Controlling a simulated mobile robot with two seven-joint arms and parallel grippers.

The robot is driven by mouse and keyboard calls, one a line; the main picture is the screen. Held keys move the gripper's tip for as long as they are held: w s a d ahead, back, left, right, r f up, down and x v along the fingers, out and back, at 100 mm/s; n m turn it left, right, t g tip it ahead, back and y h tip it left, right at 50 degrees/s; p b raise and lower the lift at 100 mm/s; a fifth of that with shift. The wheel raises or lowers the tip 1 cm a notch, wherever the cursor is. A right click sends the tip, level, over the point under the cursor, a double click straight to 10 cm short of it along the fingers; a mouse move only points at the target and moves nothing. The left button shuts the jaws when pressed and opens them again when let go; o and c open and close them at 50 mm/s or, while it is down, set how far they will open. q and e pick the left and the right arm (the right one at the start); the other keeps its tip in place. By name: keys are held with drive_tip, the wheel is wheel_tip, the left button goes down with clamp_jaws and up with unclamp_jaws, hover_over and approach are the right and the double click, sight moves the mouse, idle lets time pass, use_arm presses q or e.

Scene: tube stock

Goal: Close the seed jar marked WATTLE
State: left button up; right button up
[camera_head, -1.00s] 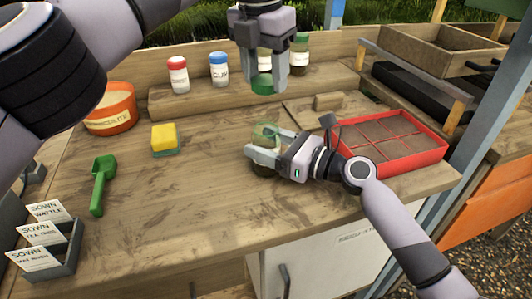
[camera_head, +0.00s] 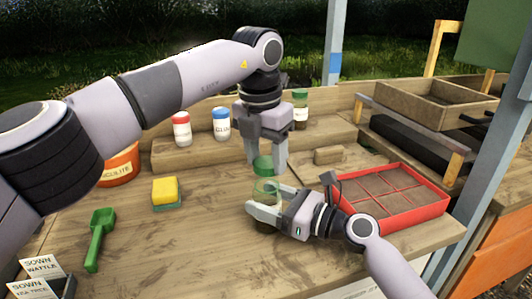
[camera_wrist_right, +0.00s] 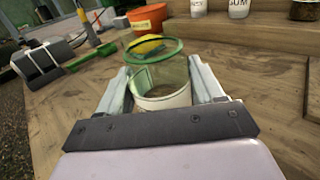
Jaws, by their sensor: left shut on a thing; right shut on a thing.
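The jar (camera_head: 265,190) is clear glass with a green-tinted rim and stands open on the bench. My right gripper (camera_head: 263,199) is shut around its sides. In the right wrist view, the jar (camera_wrist_right: 163,95) shows its open mouth and a pale label band between the fingers; I cannot read its marking. My left gripper (camera_head: 267,168) points down and is shut on a green lid (camera_head: 263,163), just above the jar's mouth. A small gap seems to remain between lid and rim. The lid is not visible in the right wrist view.
A red-lidded jar (camera_head: 182,130), a blue-lidded jar (camera_head: 221,124) and a green-lidded jar (camera_head: 300,106) stand on the back ledge. A red seed tray (camera_head: 402,212) lies to the right. A yellow sponge (camera_head: 166,190), green scoop (camera_head: 99,232) and orange pot (camera_head: 118,168) are left.

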sight(265, 161)
use_arm(q)
drive_tip(key=shift+f, duration=0.9)
drive_tip(key=shift+f, duration=0.6)
drive_tip(key=m, duration=0.8)
drive_tip(key=shift+w+g+h, duration=0.1)
drive_tip(key=shift+g+h, duration=0.2)
drive_tip(key=shift+g, duration=0.1)
drive_tip(key=m, duration=0.4)
drive_tip(key=shift+g, duration=0.3)
drive_tip(key=m, duration=0.4)
